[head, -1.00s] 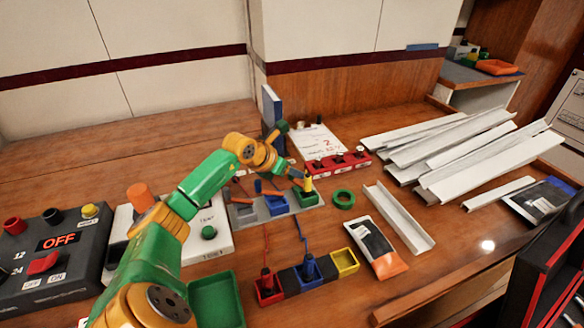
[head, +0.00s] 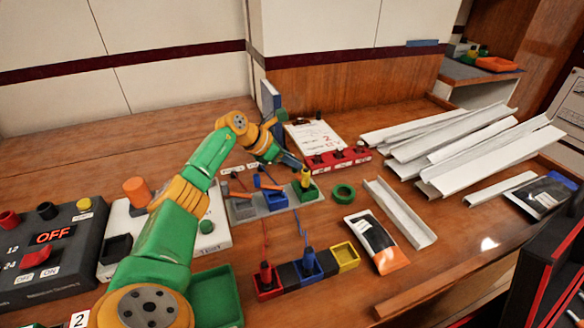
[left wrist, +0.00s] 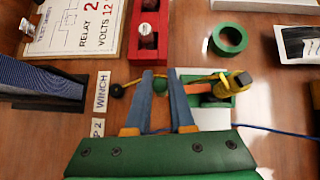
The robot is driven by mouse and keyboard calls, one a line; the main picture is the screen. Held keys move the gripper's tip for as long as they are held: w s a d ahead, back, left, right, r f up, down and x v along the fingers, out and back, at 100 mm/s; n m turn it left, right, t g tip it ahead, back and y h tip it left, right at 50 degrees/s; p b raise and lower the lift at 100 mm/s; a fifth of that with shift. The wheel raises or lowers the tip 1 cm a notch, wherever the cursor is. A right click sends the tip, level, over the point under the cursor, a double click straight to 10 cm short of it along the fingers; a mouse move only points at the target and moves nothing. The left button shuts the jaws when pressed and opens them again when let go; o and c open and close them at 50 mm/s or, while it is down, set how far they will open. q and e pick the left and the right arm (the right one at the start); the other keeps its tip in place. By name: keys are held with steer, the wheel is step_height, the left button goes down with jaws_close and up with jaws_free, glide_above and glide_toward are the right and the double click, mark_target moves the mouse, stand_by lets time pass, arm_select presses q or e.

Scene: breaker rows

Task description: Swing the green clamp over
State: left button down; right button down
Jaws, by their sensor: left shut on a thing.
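The green clamp block (head: 307,194) is at the right end of a row of grey, blue and green blocks in the head view. A yellow plug (head: 305,179) stands in it. In the left wrist view the green block (left wrist: 222,99) shows right of the fingers, with an orange lever (left wrist: 196,88) reaching toward them. My left gripper (head: 293,163) is just behind and left of the block. My right gripper is not in view.
The blue block (head: 275,200) stands close beside the green one. A red terminal strip (head: 337,158) lies just behind, and a green ring (head: 343,193) lies to the right. A tray with red and blue plugs (head: 309,262) is in front. Metal channels (head: 440,150) lie at the right.

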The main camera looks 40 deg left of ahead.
arm_select(q)
steer(key=shift+w+d+m+h+b, duration=0.1)
steer(key=shift+w+m+h+b, duration=0.1)
steer(key=shift+m+h+b, duration=0.3)
steer(key=c, duration=0.8)
jaws_free()
steer(key=shift+o, duration=0.2)
steer(key=v, duration=0.7)
steer(key=shift+w+r, duration=0.1)
steer(key=shift+r, duration=0.05)
